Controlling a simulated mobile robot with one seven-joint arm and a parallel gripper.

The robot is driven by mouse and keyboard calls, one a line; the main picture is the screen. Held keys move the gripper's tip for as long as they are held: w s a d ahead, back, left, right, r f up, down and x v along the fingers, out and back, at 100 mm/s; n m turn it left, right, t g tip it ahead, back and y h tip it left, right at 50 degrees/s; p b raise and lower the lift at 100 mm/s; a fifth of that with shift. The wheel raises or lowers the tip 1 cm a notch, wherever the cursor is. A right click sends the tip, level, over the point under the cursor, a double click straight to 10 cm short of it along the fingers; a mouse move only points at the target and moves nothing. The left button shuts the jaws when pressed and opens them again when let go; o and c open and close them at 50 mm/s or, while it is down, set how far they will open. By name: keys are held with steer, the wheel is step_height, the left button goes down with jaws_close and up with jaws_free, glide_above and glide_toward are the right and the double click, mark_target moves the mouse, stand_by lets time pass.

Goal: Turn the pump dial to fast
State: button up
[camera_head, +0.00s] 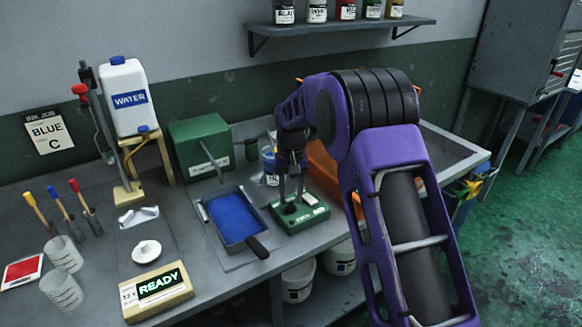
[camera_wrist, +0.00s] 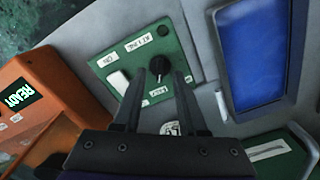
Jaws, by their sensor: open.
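The pump dial is a black knob (camera_wrist: 158,66) on a green control box (camera_wrist: 185,58), which also shows in the head view (camera_head: 300,214). Labels surround the knob and appear upside down in the wrist view; one below it seems to read FAST. I cannot clearly tell where the knob points. A white switch (camera_wrist: 118,82) sits beside it, near an ON label. My gripper (camera_wrist: 160,76) is open above the box, pointing down, with its fingertips appearing on either side of the knob. I cannot tell whether they touch it. In the head view my gripper (camera_head: 290,182) partly hides the box.
A blue-filled tray (camera_head: 236,216) with a dark handle lies left of the control box. A green machine (camera_head: 202,147) stands behind the tray. An orange object (camera_head: 322,165) is just right of my gripper. A READY display (camera_head: 158,288) is at the front edge.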

mark_target(291, 204)
step_height(291, 204, up, 16)
steer(key=p, duration=0.1)
stand_by(0.5)
